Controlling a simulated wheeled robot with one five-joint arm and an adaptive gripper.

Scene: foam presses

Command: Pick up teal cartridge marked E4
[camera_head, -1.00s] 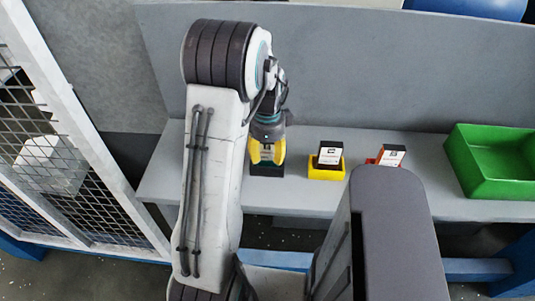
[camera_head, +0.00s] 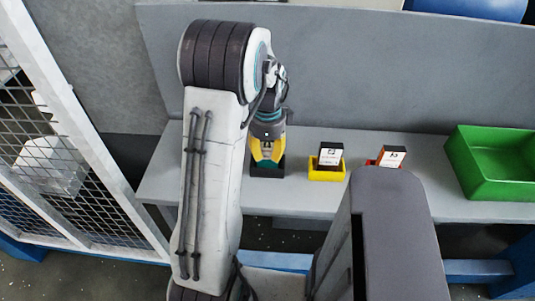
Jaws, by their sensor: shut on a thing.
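My gripper (camera_head: 267,158), with yellow fingers, is shut on a teal cartridge (camera_head: 267,147) just above a black holder (camera_head: 267,170) on the grey bench. Only a small teal part of the cartridge shows between the fingers. Its marking cannot be read in this view. The fingers hide much of it, and I cannot tell whether its lower end is clear of the holder.
To the right, a black cartridge with a white label (camera_head: 329,155) stands in a yellow holder (camera_head: 326,174). Another labelled cartridge (camera_head: 392,156) is by a red holder, partly hidden by my body. A green bin (camera_head: 462,176) is at the far right. A mesh fence (camera_head: 75,200) stands left.

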